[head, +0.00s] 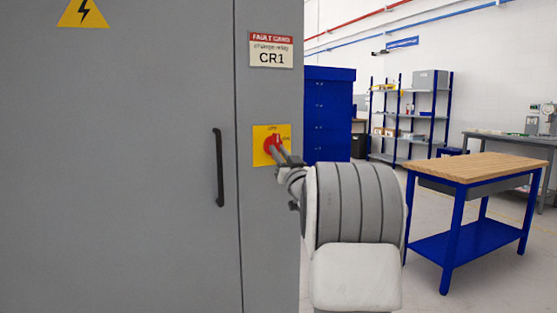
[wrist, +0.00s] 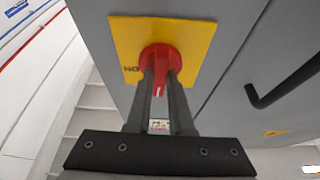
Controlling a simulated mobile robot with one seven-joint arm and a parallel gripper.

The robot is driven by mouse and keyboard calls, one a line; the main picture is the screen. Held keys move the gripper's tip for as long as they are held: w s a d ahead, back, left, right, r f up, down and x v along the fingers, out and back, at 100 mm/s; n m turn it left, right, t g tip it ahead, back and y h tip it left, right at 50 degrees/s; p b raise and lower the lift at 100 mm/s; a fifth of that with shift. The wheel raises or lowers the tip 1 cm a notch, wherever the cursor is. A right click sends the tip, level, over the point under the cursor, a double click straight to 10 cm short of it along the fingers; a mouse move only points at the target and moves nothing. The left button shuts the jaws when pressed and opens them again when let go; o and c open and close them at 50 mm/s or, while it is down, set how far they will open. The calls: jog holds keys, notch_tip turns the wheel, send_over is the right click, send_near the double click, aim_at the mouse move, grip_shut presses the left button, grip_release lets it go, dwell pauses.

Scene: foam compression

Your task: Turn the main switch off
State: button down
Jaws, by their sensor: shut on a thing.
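The main switch is a red rotary knob (head: 270,144) on a yellow plate (head: 259,156) on the grey cabinet front. In the wrist view, the red knob (wrist: 161,58) sits in the middle of the yellow plate (wrist: 190,30), with an "ON" mark left of it. My gripper (head: 277,149) reaches the knob from the right in the head view. In the wrist view, my gripper's (wrist: 161,85) two dark fingers lie on either side of the knob's red grip and are shut on it. The fingers hide part of the plate below the knob.
The grey cabinet (head: 120,160) fills the left, with a black door handle (head: 218,168) left of the switch. A CR1 label (head: 271,50) is above the plate. A wood-topped blue workbench (head: 480,168) stands at right, with open floor around it.

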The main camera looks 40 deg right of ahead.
jog(key=shift+n+y, duration=0.4)
jog(key=shift+n, duration=0.1)
jog(key=c, duration=0.8)
grip_release()
jog(key=p+v, duration=0.1)
jog(key=v, duration=1.6)
jog(key=shift+f, duration=0.3)
jog(key=shift+s, duration=0.1)
